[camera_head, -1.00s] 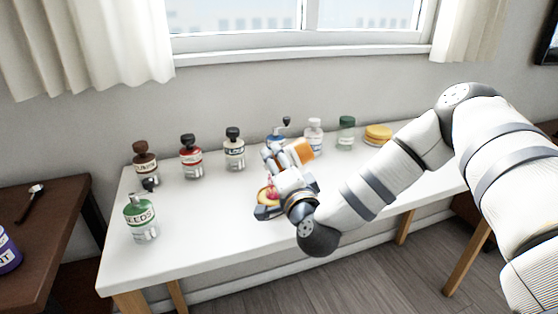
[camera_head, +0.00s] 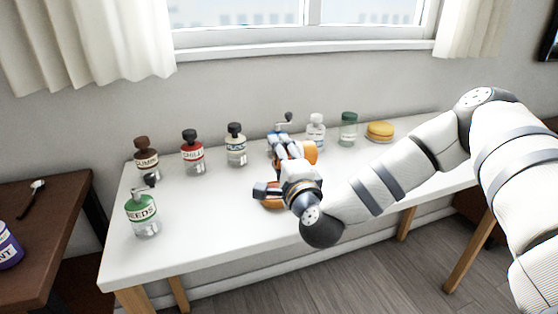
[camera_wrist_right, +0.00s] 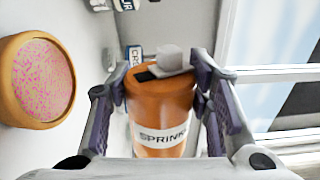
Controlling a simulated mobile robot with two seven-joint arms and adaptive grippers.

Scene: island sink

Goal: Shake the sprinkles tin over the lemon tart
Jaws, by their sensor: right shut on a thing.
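The orange sprinkles tin (camera_wrist_right: 160,120) is in my right gripper (camera_wrist_right: 157,75). Its fingers are closed on both sides of it, and part of the label shows. In the head view the tin (camera_head: 310,152) shows beside the gripper (camera_head: 291,150), above the table and partly hidden. The lemon tart (camera_wrist_right: 38,80) is at the left of the right wrist view, apart from the tin, its top thickly speckled with pink. In the head view the tart (camera_head: 270,203) is mostly hidden below my wrist. My left gripper is not in view.
Bottles stand on the white table (camera_head: 200,245): cumin (camera_head: 147,162), chilli (camera_head: 193,155), a cream-labelled one (camera_head: 236,148), a green-labelled one (camera_head: 142,212), a white-labelled one (camera_head: 316,132) and a green-capped jar (camera_head: 348,130). A yellow round thing (camera_head: 380,131) is at the back right. The table's front left is clear.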

